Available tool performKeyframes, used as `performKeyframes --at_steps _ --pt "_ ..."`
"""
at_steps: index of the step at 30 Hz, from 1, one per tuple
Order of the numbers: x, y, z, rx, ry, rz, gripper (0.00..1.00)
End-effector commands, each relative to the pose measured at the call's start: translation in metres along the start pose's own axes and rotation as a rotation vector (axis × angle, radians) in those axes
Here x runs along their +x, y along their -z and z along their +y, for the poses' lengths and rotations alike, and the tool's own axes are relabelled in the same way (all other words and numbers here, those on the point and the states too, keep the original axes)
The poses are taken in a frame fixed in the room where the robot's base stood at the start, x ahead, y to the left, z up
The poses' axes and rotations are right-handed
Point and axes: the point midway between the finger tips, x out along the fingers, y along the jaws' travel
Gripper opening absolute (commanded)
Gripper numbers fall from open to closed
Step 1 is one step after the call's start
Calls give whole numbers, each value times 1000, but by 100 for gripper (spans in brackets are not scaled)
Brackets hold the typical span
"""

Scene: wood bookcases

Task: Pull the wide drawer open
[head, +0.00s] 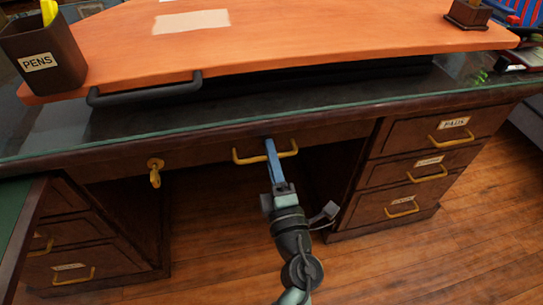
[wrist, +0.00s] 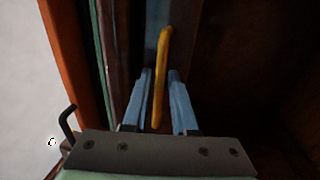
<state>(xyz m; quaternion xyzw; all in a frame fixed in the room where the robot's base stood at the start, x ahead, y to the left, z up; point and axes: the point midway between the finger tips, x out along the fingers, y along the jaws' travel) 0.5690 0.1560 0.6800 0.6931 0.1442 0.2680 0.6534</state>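The wide drawer (head: 205,153) is the long dark wood front under the middle of the desk top in the head view. Its front looks flush with the desk. Its yellow brass bar handle (head: 243,159) is near the middle of the desk. My gripper (head: 270,146) reaches up to this handle from below. In the wrist view the handle (wrist: 161,70) runs between the two blue fingers of my gripper (wrist: 160,76). The fingers are apart, one on each side of the bar, with small gaps visible. Contact cannot be told.
A brass key (head: 155,175) hangs at a lock left of the handle. Side drawers with brass handles (head: 427,174) stand on both sides. Above, an orange board (head: 290,40) and a pen cup (head: 45,60) are on the desk. The wooden floor (head: 220,235) in front is open.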

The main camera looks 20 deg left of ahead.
Motion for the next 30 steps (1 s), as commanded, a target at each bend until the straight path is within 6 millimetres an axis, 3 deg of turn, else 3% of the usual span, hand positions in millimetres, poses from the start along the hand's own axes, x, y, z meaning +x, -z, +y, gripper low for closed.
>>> performKeyframes --at_steps 6,10,30 --pt "0 0 0 0 0 0 24" --pt "0 0 0 0 0 0 1" --pt "0 0 0 0 0 -1 0"
